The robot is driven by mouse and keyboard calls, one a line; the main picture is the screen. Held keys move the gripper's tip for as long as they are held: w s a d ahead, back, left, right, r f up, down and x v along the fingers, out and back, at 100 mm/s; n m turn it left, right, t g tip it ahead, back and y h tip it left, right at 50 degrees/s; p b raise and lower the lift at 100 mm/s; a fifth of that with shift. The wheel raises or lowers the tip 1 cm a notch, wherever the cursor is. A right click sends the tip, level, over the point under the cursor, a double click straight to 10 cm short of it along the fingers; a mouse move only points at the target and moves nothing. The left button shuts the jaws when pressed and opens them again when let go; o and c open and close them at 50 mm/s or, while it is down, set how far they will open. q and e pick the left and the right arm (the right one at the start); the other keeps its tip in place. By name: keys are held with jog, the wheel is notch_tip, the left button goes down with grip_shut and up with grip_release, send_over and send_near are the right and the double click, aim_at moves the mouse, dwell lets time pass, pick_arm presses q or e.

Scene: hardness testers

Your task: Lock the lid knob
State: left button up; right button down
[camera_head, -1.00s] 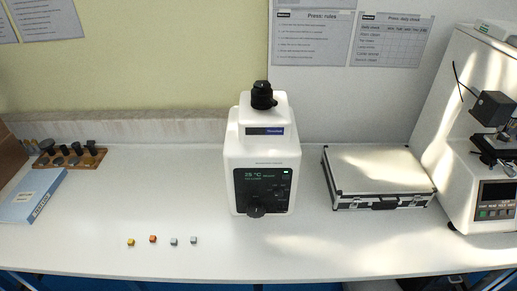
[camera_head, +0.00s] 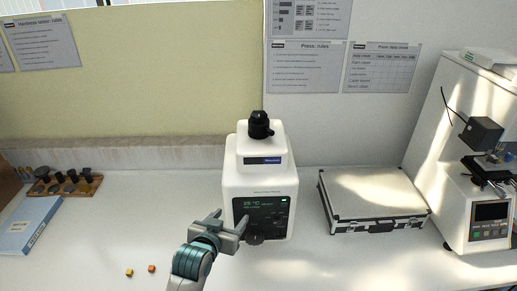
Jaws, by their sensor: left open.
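The lid knob (camera_head: 260,125) is a black knob on top of the white press (camera_head: 250,185), which stands at the middle of the bench. A dark panel with a display and a black dial (camera_head: 254,238) is on the press's front. My left gripper (camera_head: 229,220) is in front of the press's lower left, below the lid knob and apart from it. Its jaws are open and nothing shows between them. It covers part of the panel's left edge. My right gripper is not in view.
A silver case (camera_head: 373,199) lies right of the press, with a white tester (camera_head: 475,160) beyond it. A rack of dark parts (camera_head: 66,184) and a blue box (camera_head: 28,225) are at the left. A yellow cube (camera_head: 129,272) and a red cube (camera_head: 152,268) lie near the front.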

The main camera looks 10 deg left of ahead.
pick_arm(q)
jog(key=w+r+t, duration=0.1)
jog(key=w+r, duration=0.2)
jog(key=r, duration=0.3)
jog(key=w+d+r+t, duration=0.1)
jog(key=w+r+t, duration=0.1)
jog(key=w+r, duration=0.2)
jog(key=w+d+r+t, duration=0.1)
jog(key=w+r+t, duration=0.1)
jog(key=r, duration=0.8)
jog(key=shift+w+d+r+h, duration=0.2)
jog(key=shift+w+h, duration=0.1)
jog(key=shift+w, duration=0.5)
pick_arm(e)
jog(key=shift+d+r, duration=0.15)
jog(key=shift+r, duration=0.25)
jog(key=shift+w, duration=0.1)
